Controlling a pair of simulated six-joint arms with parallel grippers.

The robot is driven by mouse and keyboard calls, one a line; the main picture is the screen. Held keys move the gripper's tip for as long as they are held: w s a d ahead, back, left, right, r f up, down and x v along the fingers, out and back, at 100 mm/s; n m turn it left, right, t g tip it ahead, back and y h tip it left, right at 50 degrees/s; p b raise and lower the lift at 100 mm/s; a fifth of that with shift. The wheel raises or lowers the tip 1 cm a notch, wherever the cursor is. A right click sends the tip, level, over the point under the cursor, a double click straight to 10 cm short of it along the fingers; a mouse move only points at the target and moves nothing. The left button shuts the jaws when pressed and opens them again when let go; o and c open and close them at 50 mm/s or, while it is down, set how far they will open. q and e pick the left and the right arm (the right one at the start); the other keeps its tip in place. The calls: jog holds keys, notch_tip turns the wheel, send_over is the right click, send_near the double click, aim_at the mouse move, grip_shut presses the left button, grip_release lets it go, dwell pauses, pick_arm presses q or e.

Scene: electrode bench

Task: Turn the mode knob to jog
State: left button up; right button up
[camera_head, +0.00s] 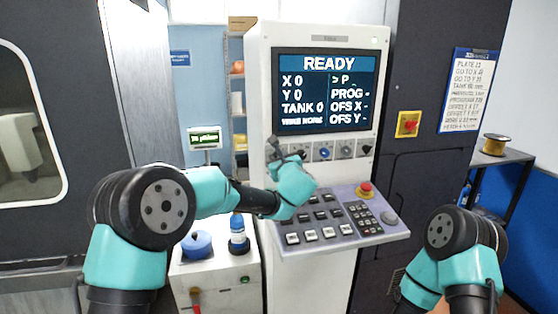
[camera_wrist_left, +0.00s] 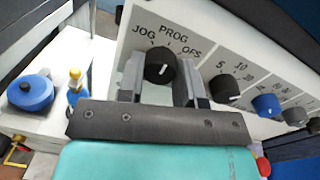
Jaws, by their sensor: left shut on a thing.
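The mode knob (camera_wrist_left: 160,67) is a black round knob on the white panel, with the labels JOG, PROG and OFS around its upper side. My left gripper (camera_wrist_left: 160,85) is shut on it, with one finger on each side. A small pale mark shows on the knob, but I cannot tell which label it points to. In the head view my left gripper (camera_head: 284,152) is at the left end of the knob row below the screen, and it hides most of the mode knob there. My right arm shows at the lower right, but its gripper is out of view.
Right of the mode knob are a black knob (camera_wrist_left: 224,88), a blue knob (camera_wrist_left: 266,106) and more knobs. The screen (camera_head: 325,90) reads READY. Below are a sloped keypad and a red stop button (camera_head: 365,190).

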pick_arm(q)
jog(key=shift+n, duration=0.4)
jog(key=n, duration=0.7)
jog(key=shift+r+n, duration=0.1)
jog(key=shift+n, duration=0.2)
jog(key=o, duration=0.9)
jog(key=shift+o, duration=0.2)
jog(key=shift+s, duration=0.1)
jog(key=v, duration=1.7)
jog(key=shift+s+r, duration=0.2)
jog(key=shift+r, duration=0.2)
